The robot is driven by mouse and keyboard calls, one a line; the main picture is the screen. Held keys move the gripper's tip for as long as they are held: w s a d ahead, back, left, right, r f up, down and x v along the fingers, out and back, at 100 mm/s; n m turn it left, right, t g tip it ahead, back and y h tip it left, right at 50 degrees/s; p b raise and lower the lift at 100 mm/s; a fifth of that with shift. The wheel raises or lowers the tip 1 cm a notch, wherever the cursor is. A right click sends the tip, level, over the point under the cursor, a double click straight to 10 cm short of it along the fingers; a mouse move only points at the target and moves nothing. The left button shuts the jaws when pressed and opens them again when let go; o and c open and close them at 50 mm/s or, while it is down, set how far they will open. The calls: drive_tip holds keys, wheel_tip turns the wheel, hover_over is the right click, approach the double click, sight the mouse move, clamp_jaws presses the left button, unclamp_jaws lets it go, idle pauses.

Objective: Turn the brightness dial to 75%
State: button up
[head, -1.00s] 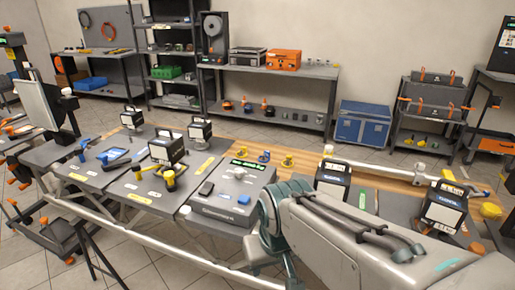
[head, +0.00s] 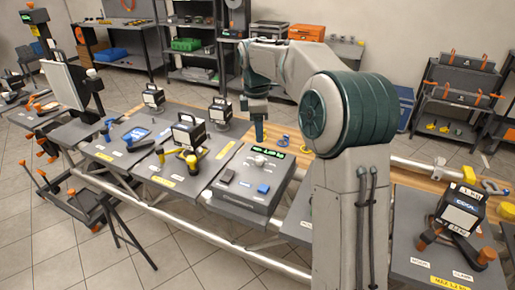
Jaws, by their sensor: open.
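A grey control box (head: 238,199) sits on the bench in the middle of the head view. It has a lit green display (head: 267,149) along its far edge, with digits too small to read. A pale round knob (head: 260,161), likely the brightness dial, stands on its top below the display; its setting cannot be read. A blue block (head: 263,189) and a dark block (head: 227,176) are on the box's near part. My gripper (head: 259,138) points down just beyond the box's far edge, behind the knob, apart from it. It is open and appears empty; its fingertips are small in view.
Black lamp-like units (head: 188,133) and yellow tools (head: 190,158) stand on panels to the left. Another labelled unit (head: 460,210) with orange-knobbed parts is at the right. A white rail (head: 200,234) runs along the bench's front. Shelves (head: 195,60) stand behind.

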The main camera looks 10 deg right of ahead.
sight(259, 158)
drive_tip(key=w+d+f+n, duration=0.1)
drive_tip(key=w+n, duration=0.2)
drive_tip(key=w, duration=0.2)
drive_tip(key=shift+y, duration=0.3)
drive_tip(key=f+p, duration=0.1)
drive_tip(key=f, duration=0.5)
drive_tip(key=f+p, duration=0.1)
drive_tip(key=f, duration=0.6)
drive_tip(key=shift+w+d+f, duration=0.2)
drive_tip(key=shift+f, duration=0.05)
drive_tip(key=shift+c, duration=0.3)
drive_tip(key=c, duration=0.9)
